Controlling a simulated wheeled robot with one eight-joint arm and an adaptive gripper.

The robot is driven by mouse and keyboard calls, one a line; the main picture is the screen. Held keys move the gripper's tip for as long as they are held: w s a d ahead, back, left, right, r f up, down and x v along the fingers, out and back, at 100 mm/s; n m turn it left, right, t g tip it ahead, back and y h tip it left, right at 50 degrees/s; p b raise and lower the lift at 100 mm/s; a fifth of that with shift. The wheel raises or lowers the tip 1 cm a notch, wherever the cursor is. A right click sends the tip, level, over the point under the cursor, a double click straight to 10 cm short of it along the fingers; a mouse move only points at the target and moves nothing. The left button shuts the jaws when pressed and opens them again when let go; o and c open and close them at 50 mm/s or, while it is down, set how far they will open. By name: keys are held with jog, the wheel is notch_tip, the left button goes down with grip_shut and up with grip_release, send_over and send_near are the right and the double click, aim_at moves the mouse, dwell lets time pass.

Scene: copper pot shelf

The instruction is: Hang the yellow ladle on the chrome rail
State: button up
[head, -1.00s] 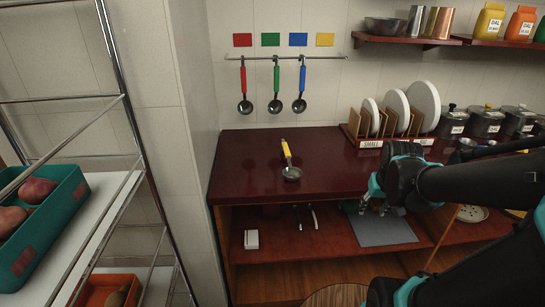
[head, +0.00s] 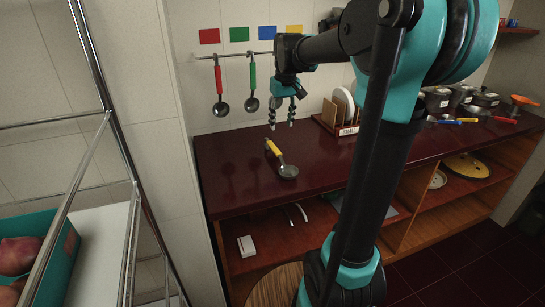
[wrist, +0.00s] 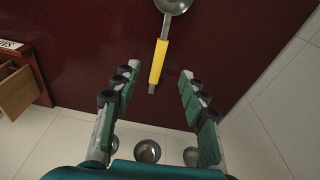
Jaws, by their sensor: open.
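The yellow ladle lies on the dark red counter (head: 225,180), its yellow handle (head: 272,147) toward the wall and its steel bowl (head: 288,171) toward the front. My gripper (head: 281,124) points down above the handle end, open and empty. In the wrist view, the yellow handle (wrist: 158,62) shows in the gap between the spread fingers (wrist: 158,80), with the bowl beyond the fingertips at the top edge. The chrome rail (head: 235,54) is on the wall behind. The red ladle (head: 218,80) and green ladle (head: 252,75) hang from it. My gripper and arm hide its right part.
Red (head: 209,36), green (head: 239,34) and blue (head: 267,32) squares are above the rail; a yellow one (head: 293,29) is partly hidden. A plate rack (head: 328,115) stands on the counter to the right. A wire shelf (head: 105,125) is at left. Counter around the ladle is clear.

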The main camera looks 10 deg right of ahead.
send_over(278, 152)
jog(key=f, duration=0.9)
jog(key=shift+s+d, duration=0.2)
jog(key=shift+d, duration=0.05)
jog(key=shift+w+a+f, duration=0.15)
jog(key=shift+f, duration=1.2)
jog(key=shift+w+a+f, duration=0.1)
jog(key=shift+f, duration=1.25)
jog(key=shift+c, duration=0.2)
grip_shut()
